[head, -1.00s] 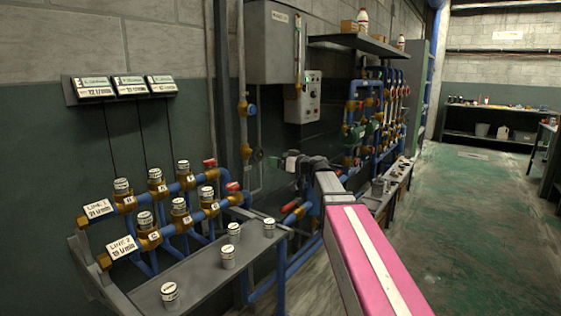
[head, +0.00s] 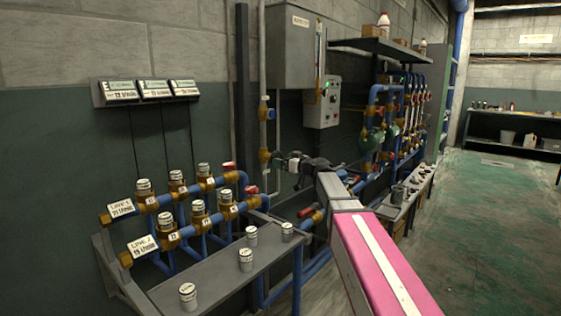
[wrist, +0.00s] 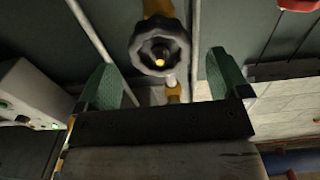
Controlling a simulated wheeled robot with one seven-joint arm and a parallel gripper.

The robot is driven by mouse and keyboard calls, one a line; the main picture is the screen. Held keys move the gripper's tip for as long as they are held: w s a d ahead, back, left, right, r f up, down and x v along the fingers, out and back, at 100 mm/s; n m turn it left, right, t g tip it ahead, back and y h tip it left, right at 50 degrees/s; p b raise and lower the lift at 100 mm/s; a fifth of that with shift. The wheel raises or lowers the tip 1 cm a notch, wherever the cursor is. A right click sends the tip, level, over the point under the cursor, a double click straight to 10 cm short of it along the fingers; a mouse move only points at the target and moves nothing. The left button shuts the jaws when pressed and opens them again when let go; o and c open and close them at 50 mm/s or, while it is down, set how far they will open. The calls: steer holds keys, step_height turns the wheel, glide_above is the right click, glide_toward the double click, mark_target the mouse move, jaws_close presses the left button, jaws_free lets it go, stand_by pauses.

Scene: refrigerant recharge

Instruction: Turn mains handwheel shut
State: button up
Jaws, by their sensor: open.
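The mains handwheel (wrist: 160,48) is a dark, round, knobbed wheel with a brass centre, on a brass valve of a vertical pipe. In the wrist view it lies between the tips of my green fingers, with space on both sides. My gripper (wrist: 163,62) is open and empty, and I see no contact with the wheel. In the head view the brass valve (head: 264,157) is on the wall pipe below the grey cabinet. My gripper (head: 294,163) is just right of it there, and the handwheel is small and hard to separate from the fingers.
A control box (head: 323,103) with a green light hangs right of the pipe. A bench (head: 220,272) with small cylinders and brass-and-blue pipe manifolds stands at left. Several more pipes and valves line the wall behind my arm. The green floor (head: 490,220) at right is clear.

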steer(key=shift+x, duration=0.8)
steer(key=shift+c, duration=0.9)
steer(key=c, duration=0.7)
steer(key=m, duration=0.4)
steer(key=shift+m, duration=0.3)
steer(key=m, duration=0.5)
